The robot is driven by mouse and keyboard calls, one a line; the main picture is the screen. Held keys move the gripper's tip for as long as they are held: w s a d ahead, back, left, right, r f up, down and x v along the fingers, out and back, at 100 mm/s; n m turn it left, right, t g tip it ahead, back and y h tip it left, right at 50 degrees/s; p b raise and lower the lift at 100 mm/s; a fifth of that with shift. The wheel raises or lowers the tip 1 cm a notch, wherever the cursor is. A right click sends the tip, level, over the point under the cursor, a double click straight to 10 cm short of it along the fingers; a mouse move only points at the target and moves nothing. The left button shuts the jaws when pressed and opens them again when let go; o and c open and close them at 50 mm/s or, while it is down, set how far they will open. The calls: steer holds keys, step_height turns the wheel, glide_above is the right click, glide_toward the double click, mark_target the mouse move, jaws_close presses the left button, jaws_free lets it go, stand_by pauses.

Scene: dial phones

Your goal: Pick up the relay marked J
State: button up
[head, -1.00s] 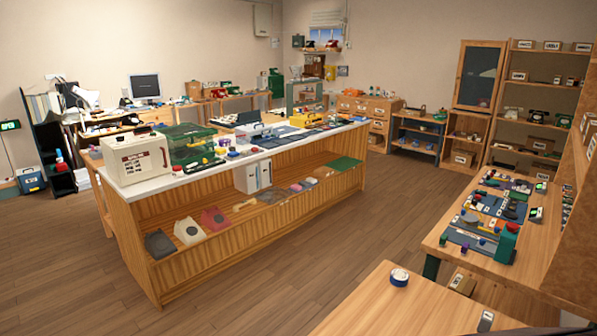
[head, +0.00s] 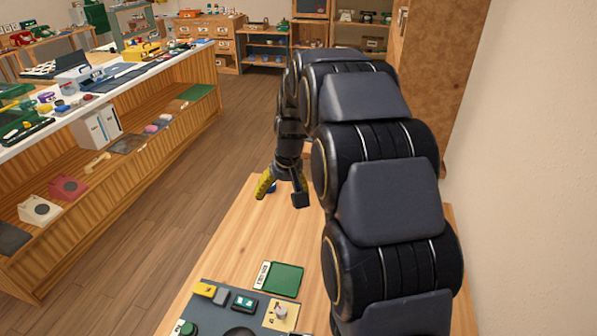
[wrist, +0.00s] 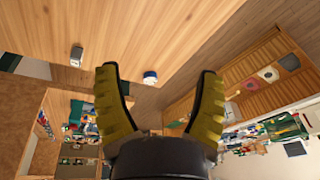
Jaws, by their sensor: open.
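My gripper (head: 281,190) hangs at the far end of the wooden table in the head view, fingers spread. In the wrist view it (wrist: 158,72) is open and empty, with yellow ribbed fingers. A small grey block with a pale top (wrist: 76,56), possibly a relay, stands on the table beyond and left of the left finger. I cannot read a J on it. A blue round thing with a white top (wrist: 150,77) shows between the fingers, near the table edge and apart from them. Its blue side (head: 271,187) shows partly beside a finger in the head view.
The wooden table (head: 232,235) is largely bare around the gripper. Nearer me lie a dark mat (head: 215,318), a green panel (head: 280,279) and small parts. A long white-topped counter (head: 140,72) stands left across the floor. A wall rises at right.

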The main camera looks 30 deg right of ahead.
steer(key=shift+w+d+f+m+t+h, duration=0.6)
steer(key=shift+w+d+f, duration=1.15)
steer(key=shift+d+f, duration=2.1)
steer(key=shift+w+d+f+m+t+h, duration=0.6)
steer(key=shift+w+d+f, duration=1.55)
steer(key=shift+d, duration=3.15)
steer(key=shift+w+d+f+m+t+h, duration=0.3)
steer(key=shift+w+d+f+m, duration=0.85)
steer(key=shift+d+f, duration=2.9)
steer(key=shift+w+d+f+n, duration=0.25)
steer(key=shift+w+d+f, duration=0.3)
steer(key=shift+d, duration=0.25)
steer(key=shift+x, duration=0.95)
steer(key=shift+w+d, duration=0.1)
steer(key=shift+f, duration=0.1)
jaws_close()
